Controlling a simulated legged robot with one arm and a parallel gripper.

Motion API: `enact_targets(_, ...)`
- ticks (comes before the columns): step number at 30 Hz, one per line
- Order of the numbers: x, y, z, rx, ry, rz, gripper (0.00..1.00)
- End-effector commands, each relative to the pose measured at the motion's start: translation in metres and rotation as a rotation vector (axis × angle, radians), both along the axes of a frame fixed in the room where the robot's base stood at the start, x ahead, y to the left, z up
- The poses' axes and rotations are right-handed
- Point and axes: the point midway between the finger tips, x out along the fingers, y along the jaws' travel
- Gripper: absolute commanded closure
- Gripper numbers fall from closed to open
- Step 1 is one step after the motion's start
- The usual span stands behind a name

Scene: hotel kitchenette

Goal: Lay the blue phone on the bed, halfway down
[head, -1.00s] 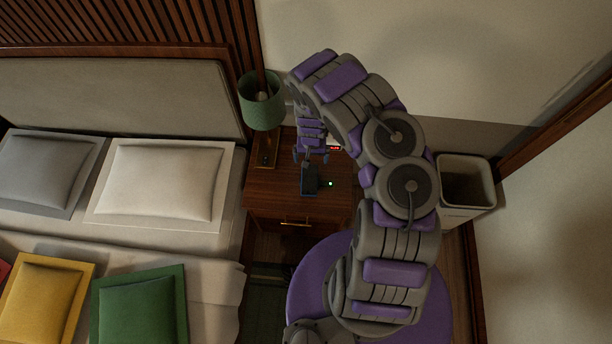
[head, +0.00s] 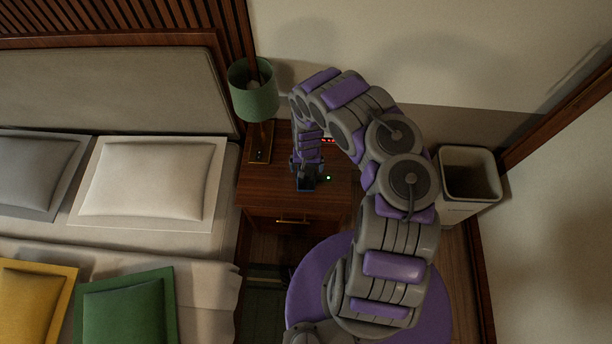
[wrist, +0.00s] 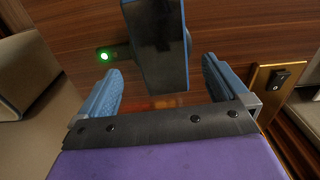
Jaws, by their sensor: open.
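The blue phone (head: 304,186) is on the wooden nightstand (head: 268,186), mostly covered by my gripper in the head view. In the wrist view the phone (wrist: 158,45) shows a dark face with blue edges, between and beyond my fingertips. My gripper (head: 307,168) is open above the nightstand. Its two blue fingers (wrist: 162,66) stand one on each side of the phone, with gaps on both sides. The bed (head: 195,250) is at the left in the head view, with a light cover and several pillows.
A green lamp (head: 254,90) stands on the nightstand's left, near my gripper. A small green light (wrist: 104,56) is beside the phone. A red-lit clock (head: 328,141) is behind the gripper. A waste bin (head: 468,178) stands right of the nightstand. Pillows (head: 150,183) cover the bed's head end.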

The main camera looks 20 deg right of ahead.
Motion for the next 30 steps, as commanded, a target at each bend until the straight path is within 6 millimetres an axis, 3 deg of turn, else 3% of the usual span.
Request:
enact_targets(1, 0.0, 0.001, -0.012, 0.001, 0.001, 0.001, 0.0)
enact_targets(7, 0.0, 0.003, -0.036, 0.0, 0.001, 0.001, 0.0)
enact_targets(19, 0.0, 0.003, -0.042, 0.0, 0.0, 0.0, 0.01)
enact_targets(30, 0.0, 0.003, -0.042, 0.0, 0.0, 0.0, 0.36)
